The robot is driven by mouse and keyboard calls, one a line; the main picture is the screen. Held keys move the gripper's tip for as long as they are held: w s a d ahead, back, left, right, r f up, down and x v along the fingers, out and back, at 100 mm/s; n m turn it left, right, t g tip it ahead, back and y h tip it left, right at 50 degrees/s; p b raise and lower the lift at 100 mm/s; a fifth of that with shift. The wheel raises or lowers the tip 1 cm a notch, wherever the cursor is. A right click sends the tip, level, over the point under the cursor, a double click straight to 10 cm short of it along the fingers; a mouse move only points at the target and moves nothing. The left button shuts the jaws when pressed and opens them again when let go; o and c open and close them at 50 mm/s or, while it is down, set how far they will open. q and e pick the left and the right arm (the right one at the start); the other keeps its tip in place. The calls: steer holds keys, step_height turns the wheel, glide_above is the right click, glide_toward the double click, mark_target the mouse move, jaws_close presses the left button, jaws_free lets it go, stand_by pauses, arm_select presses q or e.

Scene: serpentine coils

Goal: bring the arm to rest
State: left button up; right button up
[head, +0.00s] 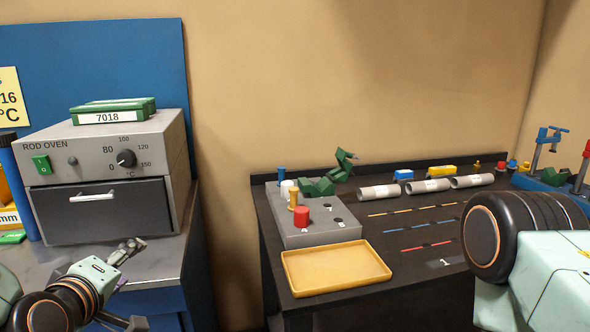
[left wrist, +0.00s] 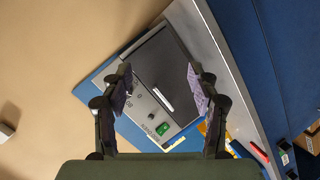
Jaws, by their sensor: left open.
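My left gripper (head: 127,251) is at the lower left of the head view, in front of the rod oven (head: 108,165) and low beside its bench. In the left wrist view the two dark fingers of the left gripper (left wrist: 160,82) stand wide apart with nothing between them. Beyond them the oven (left wrist: 165,75) shows tilted, with its dark door, handle and green switch. Part of my right arm shows at the right edge of the head view; its gripper is out of the picture.
A dark table (head: 400,290) on the right holds a grey block (head: 320,237) with coloured pegs, a yellow tray (head: 335,268), a green jointed piece (head: 318,187) and several grey tubes (head: 380,192). A gap separates it from the oven bench (head: 165,262).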

arm_select(q)
steer(key=s+d+f+m+g+h, duration=0.15)
steer(key=s+f+m+g, duration=0.3)
steer(key=f, duration=0.55)
steer(key=s+d+f+m+g, duration=0.35)
steer(key=s+f, duration=0.25)
steer(key=f, duration=0.4)
steer(key=s+f+m+g, duration=0.2)
steer(key=s+f, duration=0.4)
steer(key=s, duration=0.4)
steer(key=s+d+f+m+g, duration=0.1)
steer(key=s+f+m+g, duration=0.1)
steer(key=s+f+g, duration=0.2)
steer(key=s+f, duration=0.3)
steer(key=s, duration=0.4)
steer(key=shift+s+d+b, duration=0.15)
steer(key=shift+b, duration=0.2)
